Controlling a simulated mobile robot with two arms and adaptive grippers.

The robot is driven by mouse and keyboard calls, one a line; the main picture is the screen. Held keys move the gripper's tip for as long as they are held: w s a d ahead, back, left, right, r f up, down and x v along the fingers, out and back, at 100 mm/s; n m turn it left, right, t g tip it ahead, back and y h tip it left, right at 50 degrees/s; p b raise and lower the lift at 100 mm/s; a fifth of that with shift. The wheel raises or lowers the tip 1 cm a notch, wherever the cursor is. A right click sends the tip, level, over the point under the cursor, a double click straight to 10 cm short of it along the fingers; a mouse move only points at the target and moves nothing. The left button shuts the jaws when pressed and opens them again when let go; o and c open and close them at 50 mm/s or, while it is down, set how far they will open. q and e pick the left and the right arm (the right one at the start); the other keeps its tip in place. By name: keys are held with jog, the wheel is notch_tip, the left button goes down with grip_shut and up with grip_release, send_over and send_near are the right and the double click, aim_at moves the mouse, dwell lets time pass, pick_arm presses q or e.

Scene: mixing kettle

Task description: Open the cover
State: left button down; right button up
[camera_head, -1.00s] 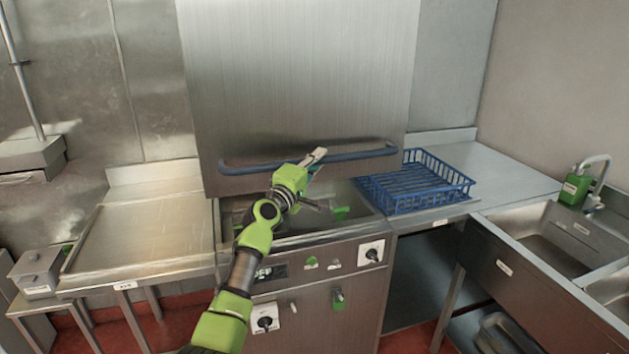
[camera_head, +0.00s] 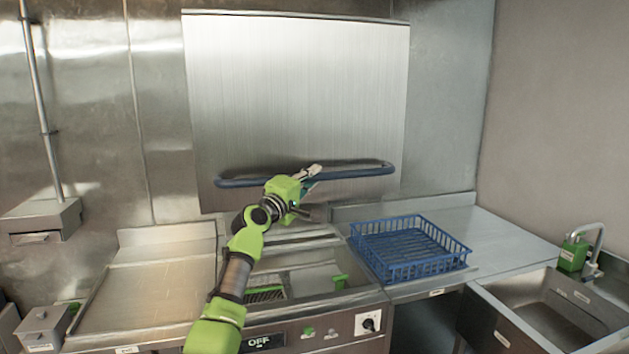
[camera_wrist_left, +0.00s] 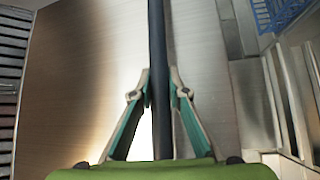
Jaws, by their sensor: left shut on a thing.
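The cover (camera_head: 295,90) is a large brushed-steel panel, raised above the steel basin of the machine. A dark blue bar handle (camera_head: 240,181) runs along its lower front. My left gripper (camera_head: 310,172) is at the middle of this handle. In the left wrist view, the handle (camera_wrist_left: 157,60) runs between the two fingers of my left gripper (camera_wrist_left: 160,92), which are shut on it. The cover (camera_wrist_left: 90,70) lies behind the handle there. My right gripper is not in view.
Under the cover is the open basin (camera_head: 310,282) with green parts inside. A blue wire basket (camera_head: 415,268) stands on the counter at right, beside a sink (camera_head: 540,308). A bare steel table (camera_head: 150,290) is at left. A control panel with knobs (camera_head: 367,322) is in front.

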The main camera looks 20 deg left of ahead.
pick_arm(q)
jog(key=shift+f, duration=0.2)
jog(key=c, duration=1.9)
grip_release()
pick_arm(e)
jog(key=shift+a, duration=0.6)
pick_arm(q)
jog(key=shift+s, duration=0.15)
jog(key=v, duration=1.2)
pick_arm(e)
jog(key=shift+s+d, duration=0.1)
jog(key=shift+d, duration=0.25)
